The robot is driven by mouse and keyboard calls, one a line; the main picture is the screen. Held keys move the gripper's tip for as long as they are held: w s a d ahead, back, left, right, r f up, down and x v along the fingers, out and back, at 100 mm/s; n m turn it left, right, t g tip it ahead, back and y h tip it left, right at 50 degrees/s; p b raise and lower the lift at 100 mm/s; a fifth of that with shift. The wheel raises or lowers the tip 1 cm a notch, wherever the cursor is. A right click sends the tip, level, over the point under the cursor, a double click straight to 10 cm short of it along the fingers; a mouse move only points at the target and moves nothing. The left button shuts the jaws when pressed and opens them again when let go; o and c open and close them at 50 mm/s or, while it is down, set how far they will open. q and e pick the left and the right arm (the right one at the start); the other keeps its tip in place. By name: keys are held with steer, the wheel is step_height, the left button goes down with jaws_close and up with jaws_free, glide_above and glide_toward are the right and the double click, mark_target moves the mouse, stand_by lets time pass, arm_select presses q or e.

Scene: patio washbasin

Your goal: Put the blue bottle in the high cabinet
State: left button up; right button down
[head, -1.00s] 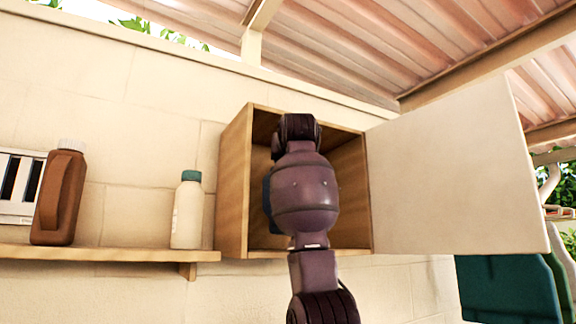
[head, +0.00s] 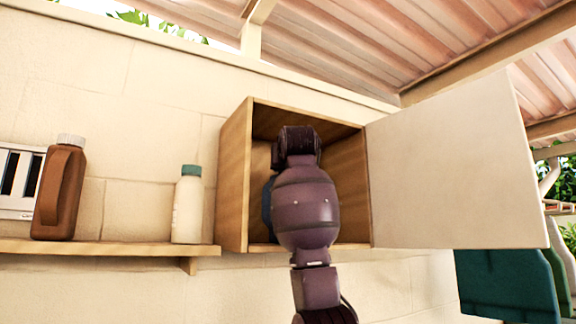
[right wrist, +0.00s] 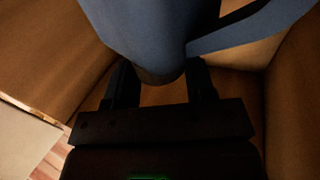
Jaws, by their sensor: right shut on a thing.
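The high cabinet (head: 234,180) is an open wooden box on the wall. Its white door (head: 450,165) is swung wide open to the right. The blue bottle (head: 267,207) shows only as a sliver inside the cabinet, left of my right arm, which hides the rest. In the right wrist view the blue bottle (right wrist: 150,30) and its handle fill the top. My right gripper (right wrist: 160,85) has a finger on each side of the bottle's narrow end and is shut on it. Whether the bottle touches the cabinet floor is hidden. My left gripper is not in view.
A wooden shelf (head: 110,248) left of the cabinet holds a brown jug (head: 60,190) and a white bottle with a green cap (head: 187,210). The cabinet's side walls are close around my right gripper. No other object shows inside the cabinet.

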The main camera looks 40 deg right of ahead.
steer(key=c, duration=0.8)
jaws_free()
steer(key=shift+f, duration=0.1)
steer(key=o, duration=0.3)
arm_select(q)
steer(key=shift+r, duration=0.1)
arm_select(e)
steer(key=shift+r, duration=0.25)
arm_select(q)
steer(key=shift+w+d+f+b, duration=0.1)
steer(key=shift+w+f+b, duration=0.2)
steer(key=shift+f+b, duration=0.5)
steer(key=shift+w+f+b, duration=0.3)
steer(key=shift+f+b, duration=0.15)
steer(key=shift+b, duration=0.55)
arm_select(e)
steer(key=shift+v, duration=6.1)
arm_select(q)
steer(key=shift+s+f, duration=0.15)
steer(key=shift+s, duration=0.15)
arm_select(e)
steer(key=shift+d, duration=0.1)
